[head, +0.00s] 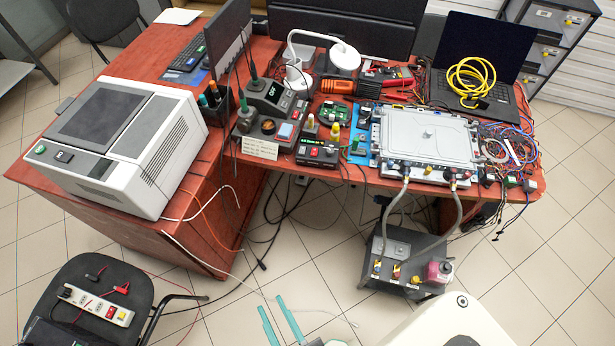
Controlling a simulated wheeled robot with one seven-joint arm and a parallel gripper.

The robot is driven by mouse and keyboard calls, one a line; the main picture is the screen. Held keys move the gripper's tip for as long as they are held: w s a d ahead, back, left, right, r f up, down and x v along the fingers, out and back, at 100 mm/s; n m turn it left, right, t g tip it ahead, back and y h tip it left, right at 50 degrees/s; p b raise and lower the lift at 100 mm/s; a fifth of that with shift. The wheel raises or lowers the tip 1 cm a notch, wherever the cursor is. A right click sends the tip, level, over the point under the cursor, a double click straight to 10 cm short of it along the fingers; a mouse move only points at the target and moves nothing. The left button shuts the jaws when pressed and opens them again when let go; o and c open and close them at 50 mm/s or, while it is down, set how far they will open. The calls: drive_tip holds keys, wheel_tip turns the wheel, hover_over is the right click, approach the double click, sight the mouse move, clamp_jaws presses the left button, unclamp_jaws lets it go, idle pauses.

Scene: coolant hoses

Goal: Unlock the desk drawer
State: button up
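The red-brown desk (225,170) is L-shaped, and its left wing has a closed side (120,228) below the white machine. I cannot make out a drawer front, a lock or a key on it in this view. My gripper (272,304) is at the bottom centre, with two teal fingers apart and only floor showing between them. It is open and empty, in front of the desk and apart from it. The lower part of my gripper is cut off by the frame edge.
A white boxy machine (125,145) stands on the desk's left wing. A black chair (150,290) holding a power strip (95,305) is at lower left. A grey hose unit (400,262) with a pink bottle (438,270) stands right. Loose cables lie on the tiled floor between.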

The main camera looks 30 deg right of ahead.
drive_tip(key=w+d+f+m+h, duration=0.2)
drive_tip(key=w+d+f+h, duration=0.1)
drive_tip(key=w+d+f, duration=0.3)
drive_tip(key=w+d+f+m+h, duration=0.3)
drive_tip(key=w+d+f+h, duration=0.15)
drive_tip(key=w, duration=0.35)
drive_tip(key=w+d+f+m+g+h, duration=0.1)
drive_tip(key=w+d, duration=0.5)
drive_tip(key=d, duration=0.2)
drive_tip(key=w+d+f+m+g+h, duration=0.1)
drive_tip(key=w+d+f+g+h, duration=0.1)
drive_tip(key=w+d, duration=0.5)
drive_tip(key=w+d+f+m+g+h, duration=0.1)
drive_tip(key=w+d+f+m+h, duration=0.1)
drive_tip(key=w+d, duration=0.4)
drive_tip(key=shift+w+d+f+g, duration=0.1)
drive_tip(key=shift+w+d+g, duration=0.05)
drive_tip(key=shift+d, duration=0.7)
drive_tip(key=shift+w+d+f+g, duration=0.1)
drive_tip(key=shift+w+d+g, duration=0.05)
drive_tip(key=shift+d, duration=0.65)
clamp_jaws()
